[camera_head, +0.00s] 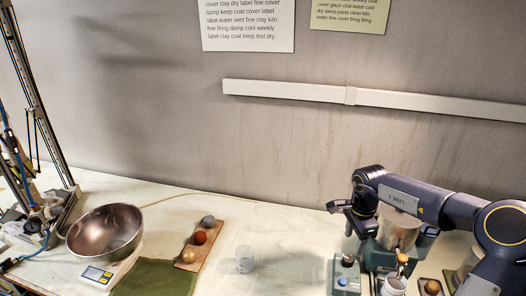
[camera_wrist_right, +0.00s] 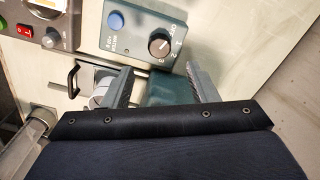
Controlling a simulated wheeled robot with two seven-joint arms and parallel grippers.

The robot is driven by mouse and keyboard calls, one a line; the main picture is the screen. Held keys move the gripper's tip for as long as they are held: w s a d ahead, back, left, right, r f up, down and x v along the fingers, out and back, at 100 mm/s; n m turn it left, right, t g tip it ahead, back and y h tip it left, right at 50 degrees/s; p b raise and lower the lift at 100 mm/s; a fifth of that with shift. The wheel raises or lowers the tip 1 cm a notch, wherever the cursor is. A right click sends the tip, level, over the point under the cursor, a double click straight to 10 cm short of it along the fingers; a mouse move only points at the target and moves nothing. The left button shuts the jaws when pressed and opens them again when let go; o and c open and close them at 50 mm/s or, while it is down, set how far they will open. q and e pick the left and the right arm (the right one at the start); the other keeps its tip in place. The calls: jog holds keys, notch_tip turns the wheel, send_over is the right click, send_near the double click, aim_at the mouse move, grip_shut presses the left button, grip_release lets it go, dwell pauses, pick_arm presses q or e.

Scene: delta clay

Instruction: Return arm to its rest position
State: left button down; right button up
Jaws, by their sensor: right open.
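My right arm comes in from the right in the camera_head view, bent over the machines on the bench. Its dark right gripper (camera_head: 350,217) hangs in front of the teal machine with a metal cylinder (camera_head: 398,228). In the right wrist view the two grey fingers of the right gripper (camera_wrist_right: 160,88) are spread apart, with nothing held between them. A teal surface (camera_wrist_right: 168,92) shows behind the gap. A control box (camera_wrist_right: 150,30) with a blue button and a numbered dial lies beyond the fingertips. My left arm and gripper are not in view.
On the left, a metal bowl (camera_head: 105,232) sits on a scale (camera_head: 97,275) beside a tower frame (camera_head: 40,100). A board (camera_head: 190,262) carries three balls. A clear cup (camera_head: 245,260) stands right of it, near a green cloth (camera_head: 155,280). The bench between cup and machines is clear.

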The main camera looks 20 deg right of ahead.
jog(key=w+r+n+t+h+b, duration=0.1)
jog(key=w+r+t+h, duration=0.25)
jog(key=r, duration=0.25)
jog(key=w+r+n+t+h, duration=0.2)
jog(key=w+r+t, duration=0.1)
jog(key=r+t, duration=0.3)
jog(key=s+a+r+n+t+y+b, duration=0.1)
jog(key=s+a+r+n+t+y, duration=0.15)
jog(key=a+r, duration=0.25)
jog(key=s+a+r+n+t+y, duration=0.1)
jog(key=a+r+n+t+y, duration=0.1)
jog(key=a+r+n, duration=0.3)
jog(key=s+a+f+n+g+y+b, duration=0.15)
jog(key=s+a+f+n+y, duration=0.35)
jog(key=s+a, duration=0.55)
jog(key=s+f+n+g, duration=0.1)
jog(key=s+f+g, duration=0.2)
jog(key=s+f, duration=0.2)
jog(key=s+f+g, duration=0.4)
jog(key=s+f, duration=0.2)
jog(key=s, duration=0.5)
jog(key=shift+s+d+n, duration=0.2)
jog(key=shift+d+n, duration=0.05)
jog(key=shift+n, duration=0.1)
jog(key=shift+f, duration=0.1)
